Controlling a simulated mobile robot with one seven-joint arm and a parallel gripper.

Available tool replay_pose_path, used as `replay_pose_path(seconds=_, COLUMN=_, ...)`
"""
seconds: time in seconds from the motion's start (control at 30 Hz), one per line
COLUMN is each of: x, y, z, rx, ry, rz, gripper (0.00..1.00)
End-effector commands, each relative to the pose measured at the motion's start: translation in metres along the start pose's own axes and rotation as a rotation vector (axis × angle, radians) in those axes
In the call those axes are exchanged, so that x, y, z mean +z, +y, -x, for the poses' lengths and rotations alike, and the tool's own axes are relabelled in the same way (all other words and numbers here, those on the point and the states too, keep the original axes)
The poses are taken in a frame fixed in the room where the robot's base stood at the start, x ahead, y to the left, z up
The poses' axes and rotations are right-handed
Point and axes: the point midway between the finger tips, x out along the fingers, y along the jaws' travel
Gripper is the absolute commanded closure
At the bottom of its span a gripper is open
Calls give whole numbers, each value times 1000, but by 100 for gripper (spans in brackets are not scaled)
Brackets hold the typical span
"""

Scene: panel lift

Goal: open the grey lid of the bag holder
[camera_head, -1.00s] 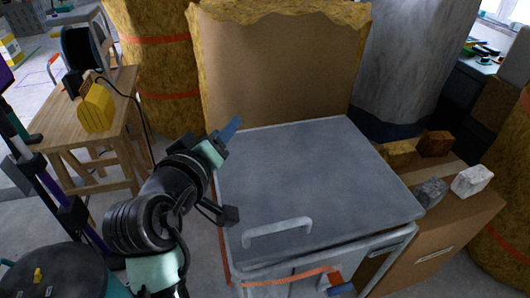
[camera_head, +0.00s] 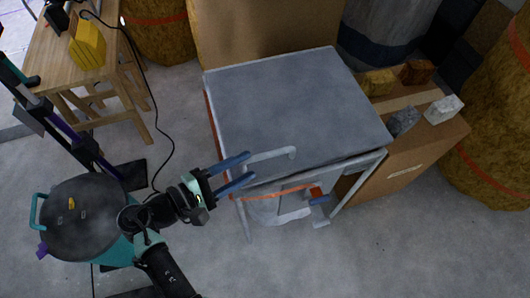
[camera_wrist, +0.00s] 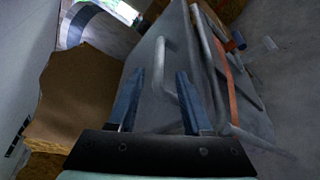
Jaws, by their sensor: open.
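The grey lid (camera_head: 295,105) of the bag holder lies flat and closed on its frame, right of centre in the head view. A light grey bar handle (camera_head: 272,155) stands near its front left edge. My gripper (camera_head: 242,170) is open, with two blue fingers pointing right at the left end of the handle. In the wrist view the lid (camera_wrist: 150,105) and handle (camera_wrist: 163,68) show ahead, and the handle runs down between the two blue fingers (camera_wrist: 157,95) in the picture. I cannot tell whether a finger touches it.
An orange band (camera_head: 285,192) and a blue-ended bar (camera_head: 319,200) are below the lid's front edge. A teal-sided bin (camera_head: 85,225) stands at left. A cardboard box (camera_head: 400,160) with several blocks stands at right.

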Motion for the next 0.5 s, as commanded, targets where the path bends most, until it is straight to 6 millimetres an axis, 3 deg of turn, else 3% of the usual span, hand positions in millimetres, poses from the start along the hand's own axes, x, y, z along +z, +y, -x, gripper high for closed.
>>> replay_pose_path(seconds=0.2, x=0, y=0, z=-43, rx=-2, ry=-2, rz=-2, gripper=50)
replay_pose_path(seconds=0.5, x=0, y=1, z=-66, rx=0, ry=0, rz=-3, gripper=50)
